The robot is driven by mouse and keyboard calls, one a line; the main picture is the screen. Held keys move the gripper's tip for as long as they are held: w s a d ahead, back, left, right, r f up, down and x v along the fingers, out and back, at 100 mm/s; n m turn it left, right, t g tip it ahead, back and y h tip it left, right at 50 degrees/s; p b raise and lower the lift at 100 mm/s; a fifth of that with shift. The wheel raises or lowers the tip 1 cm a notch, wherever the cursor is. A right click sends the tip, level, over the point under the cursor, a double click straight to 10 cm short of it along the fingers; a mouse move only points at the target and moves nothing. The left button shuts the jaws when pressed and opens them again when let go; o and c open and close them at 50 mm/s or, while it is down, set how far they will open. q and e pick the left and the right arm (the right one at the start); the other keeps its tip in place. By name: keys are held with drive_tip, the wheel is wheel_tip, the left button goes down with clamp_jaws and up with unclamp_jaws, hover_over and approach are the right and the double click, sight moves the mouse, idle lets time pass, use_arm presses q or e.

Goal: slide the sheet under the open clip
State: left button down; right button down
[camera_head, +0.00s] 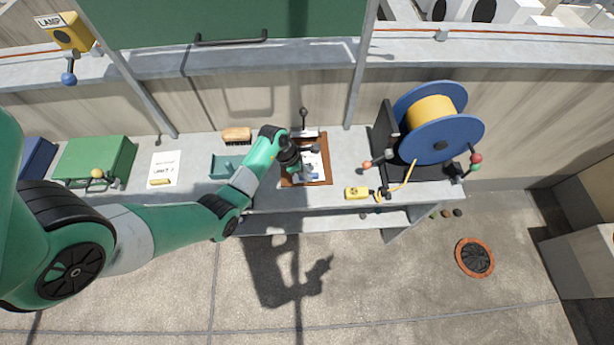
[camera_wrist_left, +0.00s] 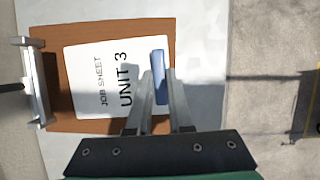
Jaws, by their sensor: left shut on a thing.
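The white sheet (camera_wrist_left: 90,68), printed "JOB SHEET UNIT 3", lies on a brown clipboard (camera_wrist_left: 110,28) in the left wrist view. The metal clip (camera_wrist_left: 36,82) crosses the board's far end, at the picture's left. A strip of bare board shows between the clip and the sheet's edge. In the head view, the clip (camera_head: 305,134) has an upright lever with a dark knob. My left gripper (camera_wrist_left: 160,74) is shut on the blue tab (camera_wrist_left: 160,88) at the sheet's near edge. In the head view, my left gripper (camera_head: 300,172) partly hides the sheet (camera_head: 313,160). My right gripper is not in view.
On the bench, a brush (camera_head: 237,135) and a teal holder (camera_head: 222,166) stand left of the clipboard. A yellow device (camera_head: 357,193) lies to its right, near a blue cable reel (camera_head: 460,130). The bench's front edge runs close to the clipboard.

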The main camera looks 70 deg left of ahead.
use_arm(q)
drive_tip(key=shift+w+a+f+b, duration=0.1)
drive_tip(key=shift+w+a+b, duration=0.15)
drive_tip(key=shift+a, duration=0.35)
drive_tip(key=shift+w+a+f+b, duration=0.1)
drive_tip(key=shift+w+a+b, duration=0.15)
drive_tip(key=shift+a, duration=0.3)
drive_tip(key=shift+w+a+b, duration=0.15)
drive_tip(key=shift+a+b, duration=0.2)
drive_tip(key=shift+a, duration=0.25)
drive_tip(key=shift+f, duration=0.45)
drive_tip(key=c, duration=0.7)
unclamp_jaws()
drive_tip(key=shift+c, duration=0.2)
drive_tip(key=p+v, duration=0.4)
drive_tip(key=v, duration=0.7)
drive_tip(key=shift+s+r+p, duration=0.25)
drive_tip(key=shift+r+p, duration=0.05)
